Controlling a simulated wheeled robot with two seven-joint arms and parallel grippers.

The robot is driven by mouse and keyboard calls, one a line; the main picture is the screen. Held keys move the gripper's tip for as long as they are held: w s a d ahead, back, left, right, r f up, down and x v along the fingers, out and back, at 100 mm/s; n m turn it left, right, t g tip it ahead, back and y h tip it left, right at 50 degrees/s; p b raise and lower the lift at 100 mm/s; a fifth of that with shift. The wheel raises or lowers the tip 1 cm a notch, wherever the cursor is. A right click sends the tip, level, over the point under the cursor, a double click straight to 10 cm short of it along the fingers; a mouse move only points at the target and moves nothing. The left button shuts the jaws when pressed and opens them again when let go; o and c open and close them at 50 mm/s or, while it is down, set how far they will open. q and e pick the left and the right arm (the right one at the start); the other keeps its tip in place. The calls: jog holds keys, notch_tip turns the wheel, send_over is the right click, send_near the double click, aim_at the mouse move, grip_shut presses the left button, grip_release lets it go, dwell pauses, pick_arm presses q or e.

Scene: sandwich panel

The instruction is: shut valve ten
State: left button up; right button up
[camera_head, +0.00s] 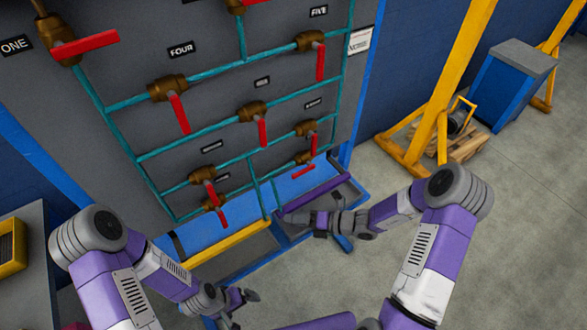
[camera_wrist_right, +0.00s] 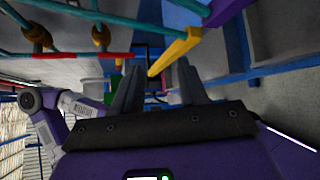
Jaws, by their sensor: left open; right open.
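Valve ten cannot be picked out for certain, because the small lower labels are unreadable. Low on the grey panel (camera_head: 215,60), one brass valve (camera_head: 303,157) at right has a red handle (camera_head: 303,171) lying slanted. Two more low valves (camera_head: 202,174) (camera_head: 211,203) at left have red handles pointing down. My right gripper (camera_head: 288,217) is open and empty below the low right valve, apart from it. Its fingers also show apart in the right wrist view (camera_wrist_right: 157,78). My left gripper (camera_head: 241,307) is open and empty, below the panel's lower left.
Teal pipes (camera_head: 202,75) join the valves. A blue ledge (camera_head: 300,187) and a yellow bar (camera_head: 228,246) lie below the panel; the yellow bar is ahead of the right fingers in the wrist view (camera_wrist_right: 175,55). A yellow frame (camera_head: 435,100) stands right. Floor at right (camera_head: 530,220) is clear.

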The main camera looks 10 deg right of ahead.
aim_at(300, 175)
jog(key=w+d+r+m+t, duration=0.3)
jog(key=m, duration=0.1)
jog(key=w+d+r+m+t+h, duration=0.1)
jog(key=w+d+r+m+t, duration=0.2)
jog(key=w+d+r+m, duration=0.1)
jog(key=shift+w+d+t, duration=0.1)
jog(key=shift+w+t, duration=0.15)
jog(key=shift+t, duration=0.15)
jog(key=b+x, duration=0.1)
jog(key=x, duration=0.5)
jog(key=shift+w+a, duration=0.4)
jog(key=shift+w, duration=0.15)
grip_shut()
